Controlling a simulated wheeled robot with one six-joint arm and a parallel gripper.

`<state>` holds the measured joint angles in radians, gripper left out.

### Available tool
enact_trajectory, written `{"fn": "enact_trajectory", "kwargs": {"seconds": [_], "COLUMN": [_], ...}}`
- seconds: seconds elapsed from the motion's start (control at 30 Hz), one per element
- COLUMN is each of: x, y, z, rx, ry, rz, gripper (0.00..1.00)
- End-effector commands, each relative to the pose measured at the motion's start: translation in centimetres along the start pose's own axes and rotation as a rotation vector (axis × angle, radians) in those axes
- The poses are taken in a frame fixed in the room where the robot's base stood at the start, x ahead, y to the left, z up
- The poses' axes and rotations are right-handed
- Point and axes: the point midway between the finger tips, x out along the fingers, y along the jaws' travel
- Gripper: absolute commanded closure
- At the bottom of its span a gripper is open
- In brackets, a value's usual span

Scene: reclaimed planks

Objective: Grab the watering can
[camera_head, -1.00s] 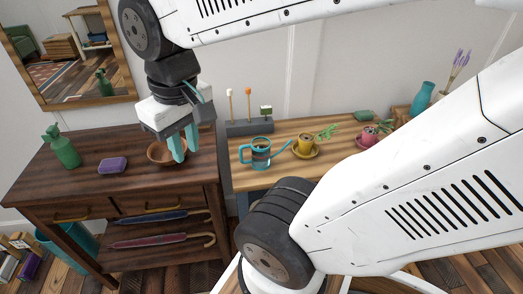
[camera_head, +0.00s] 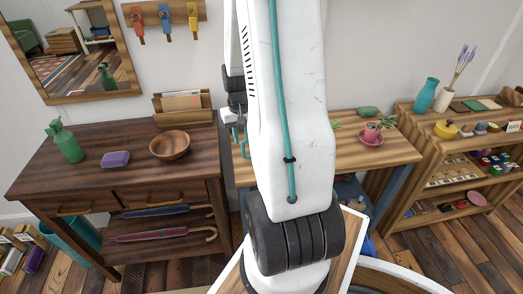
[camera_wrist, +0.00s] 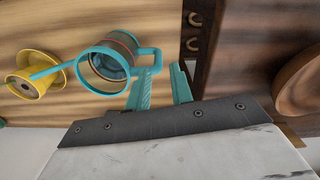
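The watering can (camera_wrist: 122,45) is teal with a dark band and a round open top. In the wrist view it stands on the light wooden table, its spout pointing left and its loop handle (camera_wrist: 157,58) on the right. My gripper (camera_wrist: 164,70) is open, with its two teal fingers apart and nothing seen between them. The fingertips are close to the handle, the left one at its lower edge; I cannot tell whether they touch. In the head view my arm hides most of the can and the gripper; only bits of teal show beside it.
A wooden bowl (camera_head: 170,145), a purple sponge (camera_head: 115,159) and a green spray bottle (camera_head: 66,142) are on the dark table. A pink pot (camera_head: 372,131) stands on the light table's right side.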

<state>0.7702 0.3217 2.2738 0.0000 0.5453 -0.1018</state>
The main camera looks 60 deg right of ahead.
Motion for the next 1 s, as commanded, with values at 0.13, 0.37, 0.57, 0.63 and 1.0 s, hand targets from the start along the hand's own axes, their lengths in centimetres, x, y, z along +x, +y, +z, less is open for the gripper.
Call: {"fn": "enact_trajectory", "kwargs": {"seconds": [0.13, 0.37, 0.57, 0.63, 1.0], "x": [1.8, 4.8, 7.1, 7.3, 7.3], "y": [0.0, 0.2, 0.3, 0.3, 0.3], "z": [0.1, 0.1, 0.0, -0.1, -0.1], "rx": [0.0, 0.0, -0.001, -0.001, 0.0], "ry": [-0.004, -0.005, -0.003, -0.001, 0.0], "rz": [0.0, -0.001, 0.0, 0.0, 0.0], "gripper": [0.78, 0.78, 0.78, 0.78, 1.0]}}
